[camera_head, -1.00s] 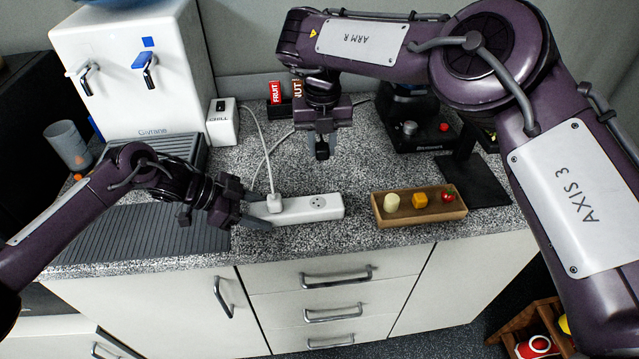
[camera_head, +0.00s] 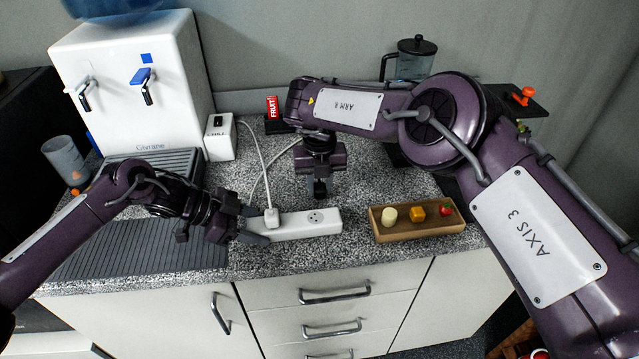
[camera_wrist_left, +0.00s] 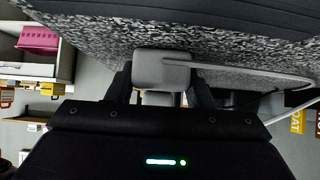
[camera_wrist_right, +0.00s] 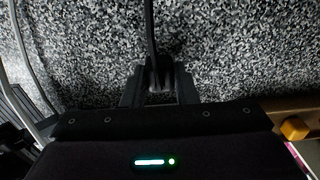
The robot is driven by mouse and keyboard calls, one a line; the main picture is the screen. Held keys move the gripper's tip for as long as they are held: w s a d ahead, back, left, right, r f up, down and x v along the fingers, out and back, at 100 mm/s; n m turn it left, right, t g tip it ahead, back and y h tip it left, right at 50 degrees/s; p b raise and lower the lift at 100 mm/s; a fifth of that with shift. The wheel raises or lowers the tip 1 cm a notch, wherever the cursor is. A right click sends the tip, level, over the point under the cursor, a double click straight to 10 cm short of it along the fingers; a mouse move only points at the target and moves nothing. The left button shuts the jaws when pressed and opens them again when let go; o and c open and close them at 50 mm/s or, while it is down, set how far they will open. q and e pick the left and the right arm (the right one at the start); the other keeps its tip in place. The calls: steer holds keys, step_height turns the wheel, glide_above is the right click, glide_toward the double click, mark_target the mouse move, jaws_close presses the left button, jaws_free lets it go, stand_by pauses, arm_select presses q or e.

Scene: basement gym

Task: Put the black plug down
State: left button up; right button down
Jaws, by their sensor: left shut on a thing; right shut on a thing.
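The black plug (camera_wrist_right: 157,78) is between the fingers of my right gripper (camera_wrist_right: 160,92), with its dark cable running up the right wrist view. In the head view my right gripper (camera_head: 320,192) points down just behind the white power strip (camera_head: 312,222); the plug is mostly hidden there. I cannot tell whether the plug touches the counter. My left gripper (camera_head: 254,226) is shut on the left end of the strip. A white plug (camera_head: 272,217) sits in the strip's left part; it shows in the left wrist view (camera_wrist_left: 162,68). The strip's right socket is empty.
A wooden tray (camera_head: 420,233) with small food pieces stands right of the strip. A ridged dark drainer (camera_head: 140,238) lies left. A white water dispenser (camera_head: 135,85) and small white box (camera_head: 219,138) stand behind. Speckled counter (camera_head: 360,180) is clear between strip and tray.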

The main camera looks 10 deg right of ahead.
mark_target(319, 186)
steer(key=shift+f, duration=0.3)
steer(key=shift+f, duration=0.25)
steer(key=c, duration=1.1)
jaws_free()
steer(key=shift+c, duration=0.2)
step_height(319, 186, up, 13)
steer(key=shift+r, duration=0.15)
